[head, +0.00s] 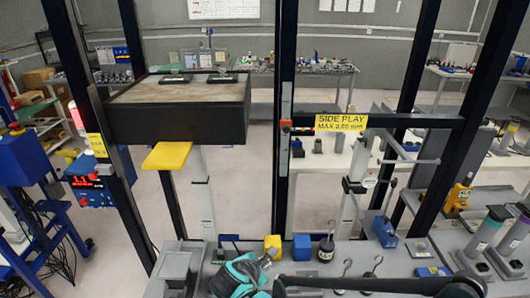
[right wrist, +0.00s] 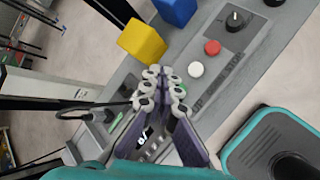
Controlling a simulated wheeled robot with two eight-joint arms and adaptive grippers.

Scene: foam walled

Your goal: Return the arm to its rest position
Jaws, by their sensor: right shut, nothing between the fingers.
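My right arm comes in from the right along the bottom of the head view, with its teal-and-black right gripper (head: 238,277) low over the grey bench (head: 335,257). In the right wrist view the right gripper's fingers (right wrist: 164,78) are together, with nothing held between them. They are close to a yellow cube (right wrist: 141,42), which also shows in the head view (head: 272,246); I cannot tell how wide the gap is. A blue cube (right wrist: 175,9) is beside the yellow one. My left gripper is not in view.
A dark upright frame (head: 286,120) stands behind the bench, with a yellow "SIDE PLAY" sign (head: 341,122) on its crossbar. A red button (right wrist: 212,47), a white button (right wrist: 196,69) and a black knob (right wrist: 235,19) are on the bench panel. Grey cylinders (head: 488,228) stand at the right.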

